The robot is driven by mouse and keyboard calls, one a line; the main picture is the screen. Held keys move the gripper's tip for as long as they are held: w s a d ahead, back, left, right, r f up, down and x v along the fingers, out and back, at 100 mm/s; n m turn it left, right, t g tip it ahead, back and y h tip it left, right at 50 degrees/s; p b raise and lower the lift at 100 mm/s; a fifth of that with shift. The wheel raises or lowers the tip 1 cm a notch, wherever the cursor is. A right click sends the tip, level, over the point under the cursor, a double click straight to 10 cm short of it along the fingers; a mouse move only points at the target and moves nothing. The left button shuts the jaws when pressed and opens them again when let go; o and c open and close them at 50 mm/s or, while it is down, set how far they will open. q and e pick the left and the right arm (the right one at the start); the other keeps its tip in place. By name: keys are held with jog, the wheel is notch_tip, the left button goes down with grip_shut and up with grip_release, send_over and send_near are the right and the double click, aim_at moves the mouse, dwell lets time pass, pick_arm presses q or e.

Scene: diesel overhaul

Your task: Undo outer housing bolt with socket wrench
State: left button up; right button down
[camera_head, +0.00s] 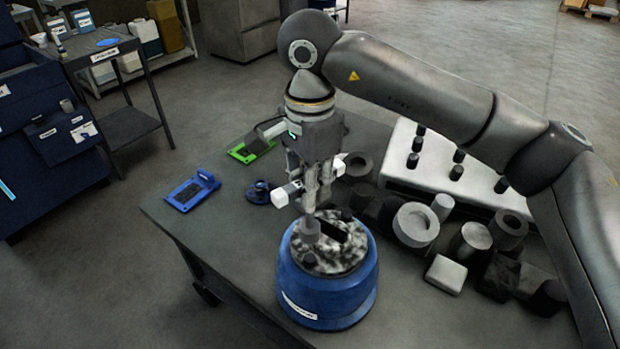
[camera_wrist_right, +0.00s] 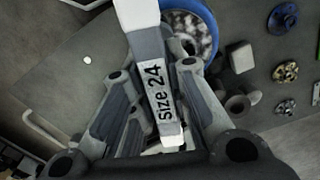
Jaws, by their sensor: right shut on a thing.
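The blue round housing (camera_head: 330,285) stands on the table with a mottled grey top; part of its blue rim shows in the right wrist view (camera_wrist_right: 205,22). My right gripper (camera_head: 318,190) is above the housing, shut on the socket wrench (camera_head: 287,192). In the right wrist view the wrench (camera_wrist_right: 155,80) lies across between the fingers and carries a "size 24" label. My left gripper is not in view.
Grey cylinders, rings and blocks (camera_head: 416,224) crowd the table right of the housing. A white tray (camera_head: 440,175) with black pegs is behind them. A blue holder (camera_head: 192,191) and a green one (camera_head: 250,147) lie at the left. The table's front-left area is clear.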

aim_at(310, 226)
jog(key=m+p, duration=0.1)
jog(key=m, duration=0.3)
jog(key=shift+m+p, duration=0.35)
jog(key=shift+m, duration=0.05)
jog(key=m+p, duration=0.1)
jog(key=m, duration=0.1)
jog(key=m+p, duration=0.1)
jog(key=m, duration=0.1)
jog(key=shift+f+p, duration=0.3)
jog(key=m+p, duration=0.1)
jog(key=m, duration=0.1)
jog(key=m+p, duration=0.3)
jog(key=m, duration=0.1)
jog(key=shift+s+f+m+p, duration=0.1)
jog(key=shift+f+m+p, duration=0.2)
jog(key=shift+f+p, duration=0.1)
jog(key=shift+f+m+b, duration=0.45)
jog(key=shift+m+b, duration=0.15)
jog(key=m, duration=0.2)
jog(key=m+b, duration=0.1)
jog(key=m, duration=0.1)
jog(key=shift+f, duration=0.3)
jog(key=m, duration=0.2)
jog(key=m+b, duration=0.1)
jog(key=m, duration=0.3)
jog(key=shift+f+b, duration=0.3)
jog(key=shift+b, duration=0.1)
notch_tip(310, 226, down, 3)
jog(key=b, duration=0.3)
jog(key=shift+f, duration=0.15)
